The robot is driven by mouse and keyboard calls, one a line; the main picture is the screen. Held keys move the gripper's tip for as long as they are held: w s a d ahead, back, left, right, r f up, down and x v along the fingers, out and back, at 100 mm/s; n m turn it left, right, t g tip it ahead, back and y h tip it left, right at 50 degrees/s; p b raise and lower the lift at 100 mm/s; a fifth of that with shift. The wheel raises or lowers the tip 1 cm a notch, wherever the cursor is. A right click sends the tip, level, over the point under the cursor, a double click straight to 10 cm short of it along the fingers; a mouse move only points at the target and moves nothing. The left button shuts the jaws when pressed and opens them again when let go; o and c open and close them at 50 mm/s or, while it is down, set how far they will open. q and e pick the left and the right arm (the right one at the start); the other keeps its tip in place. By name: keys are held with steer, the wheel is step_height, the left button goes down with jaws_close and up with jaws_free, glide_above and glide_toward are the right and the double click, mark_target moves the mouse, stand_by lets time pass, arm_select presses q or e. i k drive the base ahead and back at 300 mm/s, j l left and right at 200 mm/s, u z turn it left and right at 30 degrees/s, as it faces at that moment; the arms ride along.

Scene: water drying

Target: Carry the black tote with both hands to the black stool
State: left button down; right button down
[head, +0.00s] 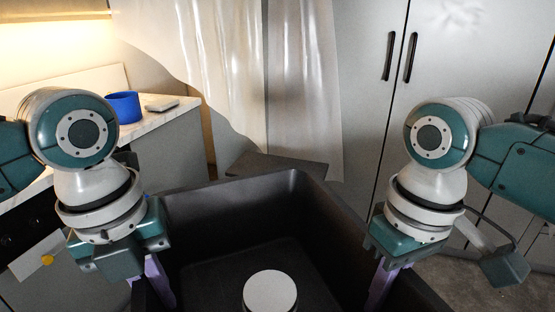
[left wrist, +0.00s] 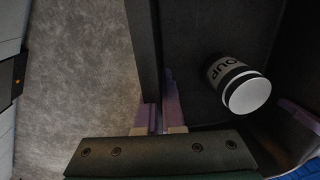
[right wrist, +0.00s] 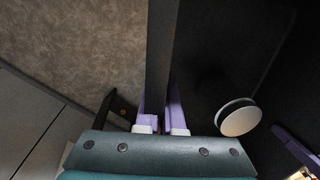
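The black tote (head: 240,215) is directly in front of me, open at the top, and fills the lower middle of the head view. My left gripper (head: 157,285) is shut on its left wall; in the left wrist view the wall (left wrist: 145,50) runs between the purple fingers. My right gripper (head: 380,287) is shut on its right wall, and the right wrist view shows that wall (right wrist: 161,50) between the fingers. A dark flat top, apparently the black stool (head: 280,164), shows just beyond the tote's far rim. Its lower part is hidden.
A soup can (left wrist: 228,75) with a white lid (head: 270,291) is inside the tote. A counter (head: 170,113) at left holds a blue bowl (head: 124,107). A pale curtain (head: 300,80) hangs behind the stool. Tall cabinet doors (head: 455,60) stand at right, with open floor before them.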

mark_target(279, 168)
steer(key=i, duration=2.25)
steer(key=i+j+z, duration=0.2)
steer(key=i, duration=0.6)
steer(key=l, duration=0.1)
